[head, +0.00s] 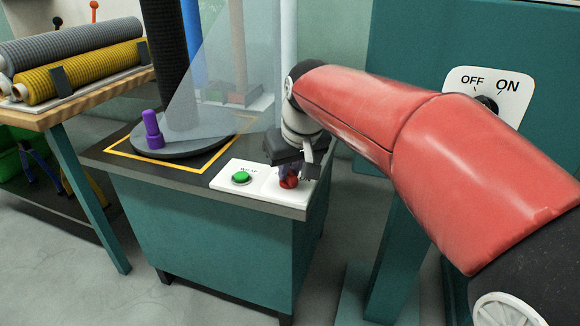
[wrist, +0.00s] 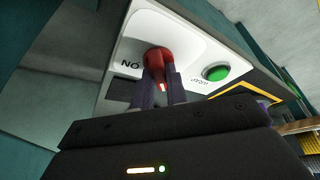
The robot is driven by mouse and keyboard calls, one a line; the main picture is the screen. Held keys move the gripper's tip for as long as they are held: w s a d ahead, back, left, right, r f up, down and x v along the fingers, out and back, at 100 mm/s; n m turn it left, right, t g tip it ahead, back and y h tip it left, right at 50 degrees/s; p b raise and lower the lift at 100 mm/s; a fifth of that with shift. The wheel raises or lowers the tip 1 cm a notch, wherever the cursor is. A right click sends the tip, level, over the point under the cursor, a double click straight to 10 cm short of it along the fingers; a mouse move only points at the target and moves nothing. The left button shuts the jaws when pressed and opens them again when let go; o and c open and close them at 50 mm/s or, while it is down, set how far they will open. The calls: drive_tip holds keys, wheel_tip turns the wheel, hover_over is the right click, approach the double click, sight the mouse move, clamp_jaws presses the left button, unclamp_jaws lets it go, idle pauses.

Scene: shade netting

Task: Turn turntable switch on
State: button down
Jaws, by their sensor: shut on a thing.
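The turntable switch is a red knob (head: 289,182) on a white panel (head: 262,181) at the front right corner of the turntable cabinet (head: 205,235). In the wrist view the red knob (wrist: 155,57) sits between my two fingers, with a small white mark on it facing my gripper and an upside-down ON label to its left. My gripper (head: 292,172) is shut on the knob; its fingers also show in the wrist view (wrist: 161,80). The turntable (head: 190,148) is a grey disc carrying a purple piece (head: 152,130). Any OFF label is hidden.
A green button (head: 241,177) sits left of the knob on the same panel. A separate OFF/ON switch plate (head: 510,85) is on the teal panel at right, partly behind my arm. A clear sheet (head: 235,70) hangs above the cabinet. Mesh rolls (head: 75,50) lie at left.

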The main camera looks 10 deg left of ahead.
drive_tip(key=shift+r+m, duration=0.1)
drive_tip(key=shift+m, duration=0.2)
drive_tip(key=m+p, duration=0.1)
drive_tip(key=m, duration=0.1)
drive_tip(key=m+h+p, duration=0.1)
drive_tip(key=shift+s+a+m+t+h, duration=0.1)
drive_tip(key=shift+m+t+h, duration=0.2)
drive_tip(key=shift+m, duration=0.1)
drive_tip(key=m, duration=0.2)
drive_tip(key=m+h+p, duration=0.1)
drive_tip(key=m, duration=0.1)
drive_tip(key=shift+a+h, duration=0.15)
drive_tip(key=shift+h, duration=0.15)
drive_tip(key=m+h+p, duration=0.1)
drive_tip(key=m, duration=0.1)
drive_tip(key=m+p, duration=0.1)
drive_tip(key=m, duration=0.2)
drive_tip(key=shift+a+h, duration=0.15)
drive_tip(key=shift+h, duration=0.25)
drive_tip(key=m+g+h+p, duration=0.1)
drive_tip(key=m, duration=0.3)
drive_tip(key=shift+p, duration=0.3)
drive_tip(key=c, duration=1.4)
unclamp_jaws()
